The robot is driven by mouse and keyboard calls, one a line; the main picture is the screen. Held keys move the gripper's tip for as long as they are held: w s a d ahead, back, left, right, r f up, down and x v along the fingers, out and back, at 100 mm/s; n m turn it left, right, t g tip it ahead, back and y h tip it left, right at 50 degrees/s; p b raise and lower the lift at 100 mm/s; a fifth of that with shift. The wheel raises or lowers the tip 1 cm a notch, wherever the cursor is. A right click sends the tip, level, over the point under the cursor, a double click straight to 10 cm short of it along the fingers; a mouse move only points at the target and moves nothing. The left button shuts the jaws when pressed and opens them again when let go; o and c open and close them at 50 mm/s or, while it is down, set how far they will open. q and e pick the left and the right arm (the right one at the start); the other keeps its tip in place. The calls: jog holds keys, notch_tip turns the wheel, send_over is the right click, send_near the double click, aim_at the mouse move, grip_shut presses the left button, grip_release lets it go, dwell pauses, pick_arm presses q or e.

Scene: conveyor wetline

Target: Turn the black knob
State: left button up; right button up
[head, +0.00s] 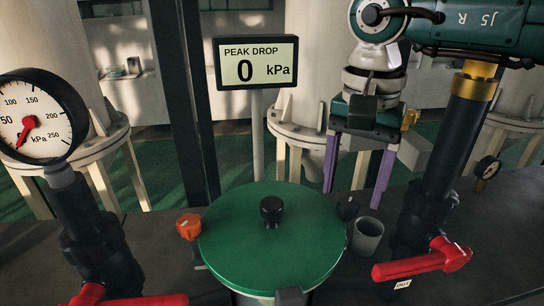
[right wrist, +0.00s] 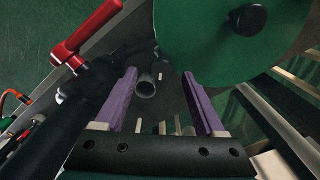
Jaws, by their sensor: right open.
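A green round lid (head: 232,255) has a black knob (head: 271,209) standing at its middle. A second, smaller black knob (head: 347,208) sits at the lid's right edge, and an orange knob (head: 188,226) at its left edge. My right gripper (head: 354,198) is open and empty, its two purple fingers pointing down above the right-edge knob and a grey cup. In the right wrist view the lid's middle knob (right wrist: 248,20) is at the top right, apart from the fingers (right wrist: 159,76). The right-edge knob is hard to make out there. My left gripper is not in view.
The grey cup (head: 367,236) stands right of the lid. Pipes with red handles (head: 424,261) rise on both sides. A dial gauge (head: 38,118) is at the left. A display (head: 256,63) reading "PEAK DROP 0 kPa" stands behind the lid, beside a dark post (head: 189,100).

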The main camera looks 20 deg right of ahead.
jog(key=shift+f, duration=1.1)
jog(key=shift+c, duration=0.4)
grip_shut()
